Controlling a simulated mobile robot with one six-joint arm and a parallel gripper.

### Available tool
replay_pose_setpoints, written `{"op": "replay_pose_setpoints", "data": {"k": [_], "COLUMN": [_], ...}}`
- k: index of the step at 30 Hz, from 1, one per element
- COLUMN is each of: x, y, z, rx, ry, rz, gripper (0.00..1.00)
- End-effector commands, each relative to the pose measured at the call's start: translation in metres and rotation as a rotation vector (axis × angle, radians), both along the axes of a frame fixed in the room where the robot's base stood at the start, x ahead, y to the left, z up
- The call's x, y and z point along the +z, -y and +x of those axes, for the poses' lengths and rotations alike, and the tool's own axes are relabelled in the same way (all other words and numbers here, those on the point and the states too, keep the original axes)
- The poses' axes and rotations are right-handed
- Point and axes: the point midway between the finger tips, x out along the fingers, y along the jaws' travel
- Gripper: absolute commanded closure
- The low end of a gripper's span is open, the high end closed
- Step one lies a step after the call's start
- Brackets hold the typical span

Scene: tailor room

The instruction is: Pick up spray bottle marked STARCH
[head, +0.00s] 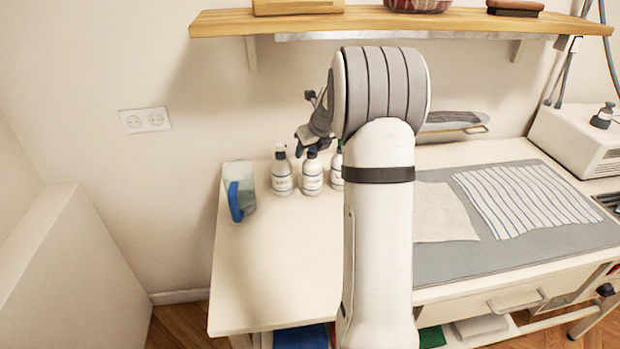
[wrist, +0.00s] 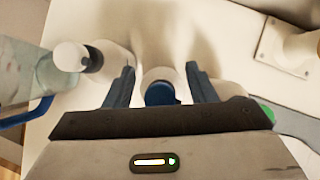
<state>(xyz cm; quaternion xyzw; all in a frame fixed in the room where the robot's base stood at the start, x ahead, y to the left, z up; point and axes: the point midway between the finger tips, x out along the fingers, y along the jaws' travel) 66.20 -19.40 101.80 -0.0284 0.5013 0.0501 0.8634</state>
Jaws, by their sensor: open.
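Three white spray bottles stand upright in a row on the table: the left one (head: 282,180), the middle one (head: 312,180) and the right one (head: 336,172), partly hidden behind my arm. Their labels are too small to read, so I cannot tell which is marked STARCH. My gripper (head: 310,145) is open and just above the middle bottle. In the wrist view my gripper (wrist: 160,76) has its two blue fingers on either side of a bottle with a dark blue top (wrist: 160,93). The left bottle (wrist: 72,57) shows outside the left finger.
A clear jug with a blue handle (head: 240,190) stands left of the bottles. A wooden shelf (head: 270,22) hangs above. An iron rest (head: 450,122) and grey mat (head: 450,262) lie to the right. The table's front left is clear.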

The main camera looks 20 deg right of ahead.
Motion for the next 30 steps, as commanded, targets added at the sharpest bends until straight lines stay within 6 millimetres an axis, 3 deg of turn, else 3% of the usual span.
{"op": "replay_pose_setpoints", "data": {"k": [6, 24, 30], "x": [-0.0002, 0.0, 0.0001], "y": [0.0003, 0.0011, 0.0013], "z": [0.0004, 0.0, -0.0001], "rx": [0.0, -0.001, -0.002], "ry": [0.001, 0.001, 0.001], "rz": [-0.001, 0.0, -0.001], "gripper": [0.49, 0.98, 1.0]}}
